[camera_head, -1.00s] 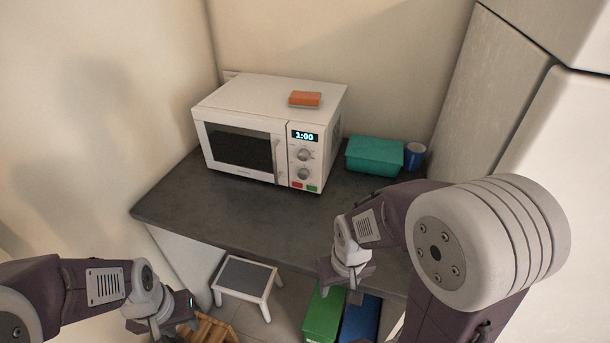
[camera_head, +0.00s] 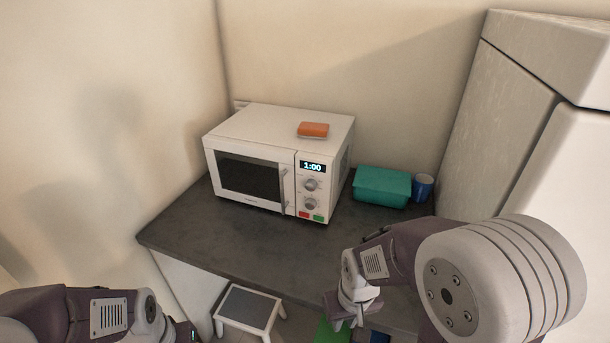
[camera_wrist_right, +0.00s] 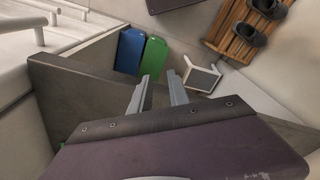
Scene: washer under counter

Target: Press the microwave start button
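The white microwave (camera_head: 250,172) stands on the dark counter with its door closed. Its display (camera_head: 313,167) reads 1:00. Below two knobs are a red button (camera_head: 304,214) and a green button (camera_head: 318,218), their labels too small to read. My right gripper (camera_head: 346,322) is below and in front of the buttons, near the counter's front edge, apart from the microwave. In the right wrist view its two fingers (camera_wrist_right: 158,95) are spread with nothing between them. My left arm is at the lower left of the head view, its fingers cut off by the frame.
The counter (camera_head: 230,240) is clear in front. A step stool (camera_head: 249,306) stands below; blue (camera_wrist_right: 130,50) and green (camera_wrist_right: 153,56) boxes are on the floor.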

